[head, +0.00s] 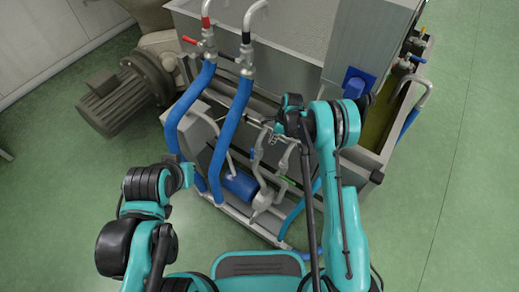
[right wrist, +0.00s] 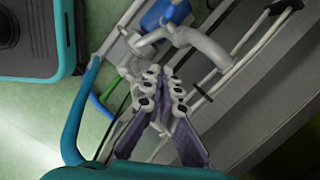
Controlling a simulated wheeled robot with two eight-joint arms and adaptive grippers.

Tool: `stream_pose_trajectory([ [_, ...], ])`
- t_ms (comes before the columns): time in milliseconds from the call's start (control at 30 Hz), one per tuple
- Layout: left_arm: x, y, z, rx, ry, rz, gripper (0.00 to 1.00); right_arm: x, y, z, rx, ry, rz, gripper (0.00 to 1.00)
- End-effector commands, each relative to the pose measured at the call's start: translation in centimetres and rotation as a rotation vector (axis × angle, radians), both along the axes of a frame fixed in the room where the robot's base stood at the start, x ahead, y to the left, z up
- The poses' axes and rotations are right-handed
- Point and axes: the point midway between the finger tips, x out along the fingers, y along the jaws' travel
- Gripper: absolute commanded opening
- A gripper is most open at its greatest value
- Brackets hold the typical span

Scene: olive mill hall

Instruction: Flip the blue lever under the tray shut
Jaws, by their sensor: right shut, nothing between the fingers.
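A small blue piece (head: 253,154), which looks like the blue lever, shows among the pipes under the steel tray in the head view. It is too small to tell how it is turned, and I cannot pick it out in the right wrist view. My right gripper (head: 272,138) is close above and right of it, in front of the pipework. In the right wrist view its fingers (right wrist: 164,88) are together and empty, near grey pipes. My left arm is at the left; its fingers do not show.
A blue motor (head: 240,186) sits low on the frame and shows in the right wrist view (right wrist: 165,14). A green lever (head: 291,181) is right of it. Two thick blue hoses (head: 228,132) hang left of my right gripper. Green floor at the right is clear.

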Motion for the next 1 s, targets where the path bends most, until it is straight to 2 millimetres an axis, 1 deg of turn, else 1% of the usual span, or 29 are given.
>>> stream_pose_trajectory([
  [167,0.0,0.0,-0.8,0.000,0.000,0.000,0.00,0.1,0.4,-1.7,0.000,0.000,0.001,0.00],
  [267,0.0,0.0,-1.6,0.000,0.000,0.000,0.00,0.1,0.8,-3.6,0.000,0.000,0.001,0.00],
  [500,0.0,0.0,-3.7,0.000,0.000,0.000,0.00,0.3,2.1,-8.7,0.000,0.000,0.002,0.00],
  [600,0.0,0.0,-4.4,0.000,0.000,0.000,0.00,0.3,2.8,-10.3,0.000,-0.001,0.003,0.00],
  [700,0.0,0.0,-4.9,0.000,0.000,0.000,0.00,0.5,4.5,-9.9,0.000,-0.001,0.004,0.00],
  [800,0.0,0.0,-5.3,0.000,0.000,0.000,0.00,0.7,5.5,-9.9,0.000,-0.001,0.002,0.00],
  [1000,0.0,0.0,-5.5,0.000,0.000,0.000,0.00,0.8,6.4,-9.7,0.000,-0.001,0.001,0.00],
])
